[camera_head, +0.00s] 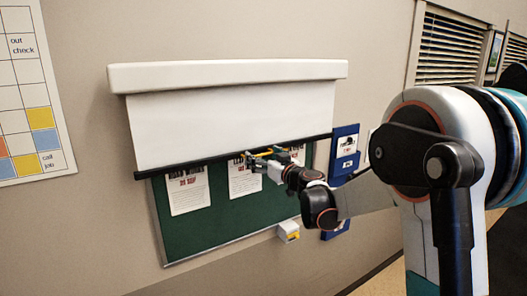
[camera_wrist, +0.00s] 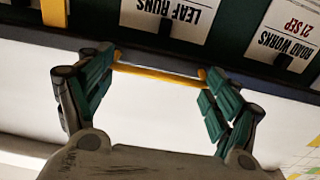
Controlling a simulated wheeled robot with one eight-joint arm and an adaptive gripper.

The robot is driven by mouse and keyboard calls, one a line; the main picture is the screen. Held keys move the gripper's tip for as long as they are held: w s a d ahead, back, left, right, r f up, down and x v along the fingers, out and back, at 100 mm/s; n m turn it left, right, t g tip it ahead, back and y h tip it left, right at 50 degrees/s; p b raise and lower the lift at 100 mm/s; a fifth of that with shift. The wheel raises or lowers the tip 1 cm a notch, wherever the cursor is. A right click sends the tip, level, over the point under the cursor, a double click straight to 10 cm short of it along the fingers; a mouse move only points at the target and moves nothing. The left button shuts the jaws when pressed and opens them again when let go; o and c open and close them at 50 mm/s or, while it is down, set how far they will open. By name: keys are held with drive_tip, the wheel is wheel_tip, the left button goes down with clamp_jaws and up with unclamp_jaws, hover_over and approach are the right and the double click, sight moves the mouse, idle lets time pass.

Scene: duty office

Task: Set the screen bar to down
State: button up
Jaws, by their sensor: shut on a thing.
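The white screen (camera_head: 225,120) hangs partly unrolled from its long white housing (camera_head: 230,74) on the wall. Its dark bar (camera_head: 195,163) runs along the lower edge, across the upper part of a green notice board. A yellow handle (camera_wrist: 160,72) is on the bar near its middle. My gripper (camera_head: 262,158) is at this handle, in front of the bar. In the wrist view my gripper (camera_wrist: 158,76) has one finger at each end of the yellow handle and is shut on it. The exact finger contact is partly hidden.
The green notice board (camera_head: 225,222) carries several white notices (camera_head: 187,190) below the bar. A blue leaflet holder (camera_head: 344,150) is at its right. A small white box (camera_head: 289,232) is at the board's lower edge. A chart (camera_head: 28,95) hangs at the left.

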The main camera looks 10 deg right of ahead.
wheel_tip(320, 180, down, 40)
drive_tip(key=b, duration=2.4)
drive_tip(key=shift+b, duration=0.35)
drive_tip(key=o, duration=1.4)
drive_tip(key=shift+o, duration=0.2)
drive_tip(key=v, duration=1.2)
drive_tip(key=shift+r, duration=0.15)
